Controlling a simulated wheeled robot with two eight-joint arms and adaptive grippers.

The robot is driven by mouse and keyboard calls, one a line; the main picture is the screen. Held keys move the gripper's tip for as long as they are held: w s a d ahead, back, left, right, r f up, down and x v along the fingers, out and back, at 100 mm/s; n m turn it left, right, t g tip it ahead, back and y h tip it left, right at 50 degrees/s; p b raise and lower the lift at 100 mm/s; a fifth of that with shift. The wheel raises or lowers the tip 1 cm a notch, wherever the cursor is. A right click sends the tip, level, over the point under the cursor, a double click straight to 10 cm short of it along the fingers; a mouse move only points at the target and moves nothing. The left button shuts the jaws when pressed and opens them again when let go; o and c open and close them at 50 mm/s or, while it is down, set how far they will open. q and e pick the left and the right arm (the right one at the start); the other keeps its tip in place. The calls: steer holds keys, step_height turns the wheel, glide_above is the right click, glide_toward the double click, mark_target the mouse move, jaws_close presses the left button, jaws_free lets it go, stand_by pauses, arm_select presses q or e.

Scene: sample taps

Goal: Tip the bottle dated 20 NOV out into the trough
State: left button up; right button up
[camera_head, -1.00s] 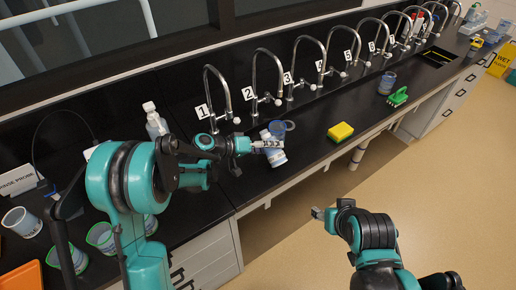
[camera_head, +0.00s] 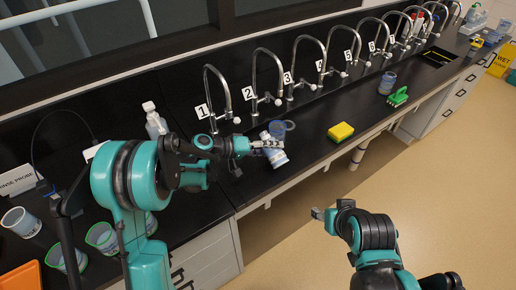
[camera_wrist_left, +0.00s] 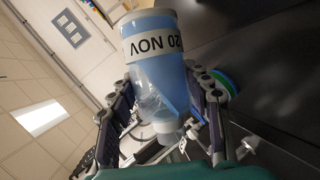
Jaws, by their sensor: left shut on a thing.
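The bottle dated 20 NOV (camera_head: 277,157) is clear with blue contents. My left gripper (camera_head: 266,145) is shut on it and holds it tilted near the bench front, beside tap 2. In the left wrist view the bottle (camera_wrist_left: 155,70) shows its date label upside down in the picture, between the two fingers (camera_wrist_left: 162,108), with a white narrow part near the palm.
Numbered taps (camera_head: 257,80) line the back of the black bench (camera_head: 310,128). A blue ring-shaped item (camera_head: 289,125) is just behind the bottle. A yellow sponge (camera_head: 340,131), a blue cup (camera_head: 387,82) and a green item (camera_head: 398,96) stand to the right. Beakers (camera_head: 103,236) stand at left.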

arm_select(q)
steer(key=shift+f+n+g+h, duration=0.3)
steer(key=shift+n+g+h, duration=0.15)
steer(key=shift+n, duration=0.25)
stand_by(0.6)
steer(key=shift+w+a+f+n+h+b, duration=0.35)
steer(key=shift+n+b, duration=0.25)
steer(key=shift+b, duration=0.55)
steer(key=shift+w+f+n+g+h+b, duration=0.1)
steer(key=shift+f+n+g+h+b, duration=0.15)
steer(key=shift+n+h+b, duration=0.45)
stand_by(1.3)
steer(key=shift+w+r+n+g+b, duration=0.15)
steer(key=shift+r+n+g+b, duration=0.15)
steer(key=shift+r+n+b, duration=0.25)
stand_by(0.8)
steer(key=shift+w+a+f+n+h+b, duration=0.2)
steer(key=shift+f+n+h+b, duration=0.3)
steer(key=shift+b, duration=0.6)
stand_by(0.3)
steer(key=shift+r+n, duration=0.25)
steer(key=shift+r, duration=0.05)
